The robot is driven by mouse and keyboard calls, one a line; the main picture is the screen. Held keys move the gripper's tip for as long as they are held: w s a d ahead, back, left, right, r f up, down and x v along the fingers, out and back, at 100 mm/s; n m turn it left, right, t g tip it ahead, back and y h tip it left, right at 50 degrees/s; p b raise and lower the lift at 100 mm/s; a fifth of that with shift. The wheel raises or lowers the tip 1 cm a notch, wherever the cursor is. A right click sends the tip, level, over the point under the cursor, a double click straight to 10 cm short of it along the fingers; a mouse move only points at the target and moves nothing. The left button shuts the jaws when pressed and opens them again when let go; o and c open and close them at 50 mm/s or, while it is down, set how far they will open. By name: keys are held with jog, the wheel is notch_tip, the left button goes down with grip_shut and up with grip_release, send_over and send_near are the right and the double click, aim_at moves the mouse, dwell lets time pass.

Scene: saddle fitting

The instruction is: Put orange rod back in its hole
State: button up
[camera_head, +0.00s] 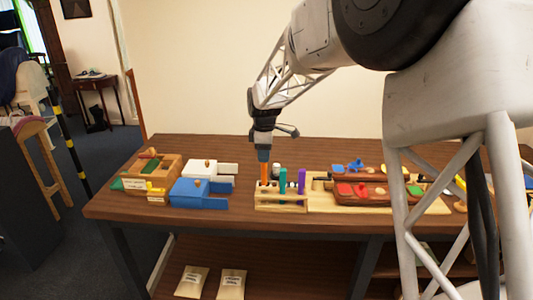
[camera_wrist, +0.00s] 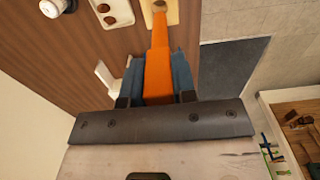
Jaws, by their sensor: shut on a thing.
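The orange rod (camera_head: 265,174) is upright in my gripper (camera_head: 264,155), above the left end of a pale wooden rack (camera_head: 280,209). In the wrist view the orange rod (camera_wrist: 158,72) sits between the two blue fingers of my gripper (camera_wrist: 158,75), which are shut on it. Its narrower far end points at a pale wooden piece (camera_wrist: 172,12) with a dark round hole by the tip. I cannot tell whether the tip has entered the hole. A teal rod (camera_head: 283,180) and a purple rod (camera_head: 301,181) stand in the rack to the right.
Blue and white boxes (camera_head: 198,190) and a wooden box with green parts (camera_head: 150,172) stand to the left. A brown tray with coloured pieces (camera_head: 372,194) lies to the right. A grey-white knob (camera_head: 276,169) shows behind the rack. The table's front edge is close to the rack.

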aim_at(264, 174)
jog(key=shift+f, duration=4.05)
dwell(0.5)
jog(key=o, duration=0.9)
jog(key=shift+r, duration=3.9)
